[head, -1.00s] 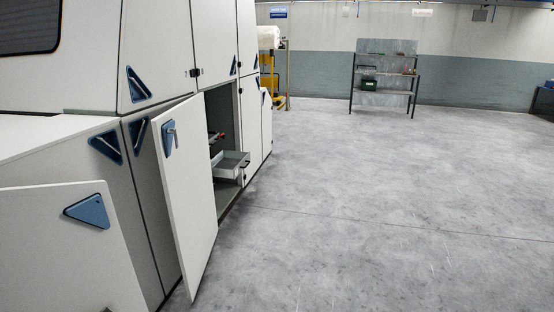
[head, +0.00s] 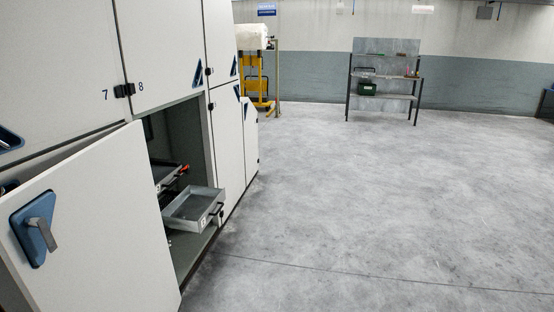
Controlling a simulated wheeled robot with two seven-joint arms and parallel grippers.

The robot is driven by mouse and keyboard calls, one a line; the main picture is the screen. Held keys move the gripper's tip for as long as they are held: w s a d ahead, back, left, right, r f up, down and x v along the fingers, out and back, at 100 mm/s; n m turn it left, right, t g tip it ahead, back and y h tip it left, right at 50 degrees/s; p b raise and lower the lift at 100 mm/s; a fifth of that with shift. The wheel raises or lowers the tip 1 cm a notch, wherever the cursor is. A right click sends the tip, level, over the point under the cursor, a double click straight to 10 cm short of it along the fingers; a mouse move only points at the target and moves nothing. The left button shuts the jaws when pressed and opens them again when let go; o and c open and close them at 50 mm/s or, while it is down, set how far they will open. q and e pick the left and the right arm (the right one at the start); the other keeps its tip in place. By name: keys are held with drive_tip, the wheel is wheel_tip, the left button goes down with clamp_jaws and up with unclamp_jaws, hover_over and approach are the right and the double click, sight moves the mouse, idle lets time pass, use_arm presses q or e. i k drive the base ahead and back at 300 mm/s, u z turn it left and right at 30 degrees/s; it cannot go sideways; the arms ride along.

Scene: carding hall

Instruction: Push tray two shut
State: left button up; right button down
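A grey metal tray (head: 192,208) juts out of an open compartment in the white machine, past the cabinet front. It has a dark handle on its front and a small label too small to read for sure. Another tray (head: 168,174) sits above and behind it, further inside, with a red-orange part beside it. I cannot tell by label which one is tray two. The compartment's lower inside is dark and partly hidden by the open door. Neither of my grippers is in view.
The white door (head: 100,225), with a blue plate and grey lever (head: 35,230), swings out at the near left. Closed panels continue along the machine. The grey floor (head: 360,200) to the right is clear. A shelf rack (head: 383,80) and a yellow cart (head: 256,80) stand far back.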

sight(193, 209)
drive_tip(key=u, duration=0.25)
drive_tip(key=i, duration=2.1)
drive_tip(key=u, duration=0.35)
